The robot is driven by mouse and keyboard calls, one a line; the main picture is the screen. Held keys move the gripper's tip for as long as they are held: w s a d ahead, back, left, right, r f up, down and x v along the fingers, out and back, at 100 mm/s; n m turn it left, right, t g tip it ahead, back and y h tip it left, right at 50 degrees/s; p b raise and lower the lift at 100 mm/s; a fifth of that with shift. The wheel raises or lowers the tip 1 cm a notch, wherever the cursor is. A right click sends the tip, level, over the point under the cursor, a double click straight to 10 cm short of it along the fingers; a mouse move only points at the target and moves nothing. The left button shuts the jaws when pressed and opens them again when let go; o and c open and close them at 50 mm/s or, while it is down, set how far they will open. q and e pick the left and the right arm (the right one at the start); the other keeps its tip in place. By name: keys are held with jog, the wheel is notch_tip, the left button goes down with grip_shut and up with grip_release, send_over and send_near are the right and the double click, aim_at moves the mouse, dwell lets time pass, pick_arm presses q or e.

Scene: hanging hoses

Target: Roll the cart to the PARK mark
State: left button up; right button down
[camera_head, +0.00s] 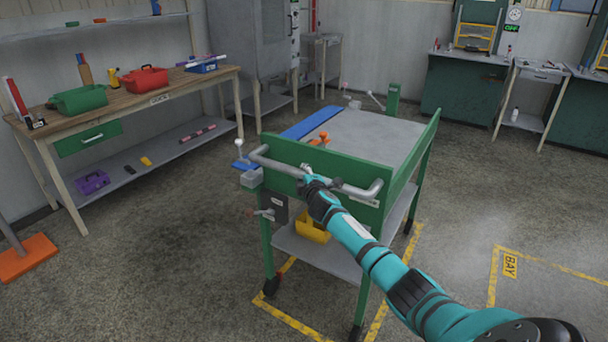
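The cart (400,170) is a green-framed trolley with a grey top, a lower shelf and dark casters. It stands in the middle of the floor, partly over yellow floor lines (292,318). A grey push handle (272,161) runs across its near end. My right gripper (306,172) is at the middle of this handle, its fingers overlapping the bar. The view is too small to tell whether they are closed around it. My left gripper is not in view. No mark reading PARK is legible. A yellow-outlined area at right carries a BAY label (509,264).
A wooden workbench (150,97) with toolboxes stands at left, and an orange-based object (27,257) is on the floor at far left. Green cabinets (462,92) and a small table (532,104) line the back. Open floor lies right of the cart.

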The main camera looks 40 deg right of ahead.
jog(key=c, duration=1.1)
grip_release()
jog(key=shift+a+r, duration=0.1)
jog(key=shift+r, duration=0.35)
jog(key=shift+o, duration=0.2)
jog(key=shift+f, duration=0.1)
jog(key=shift+s+f, duration=0.1)
jog(key=v, duration=1.2)
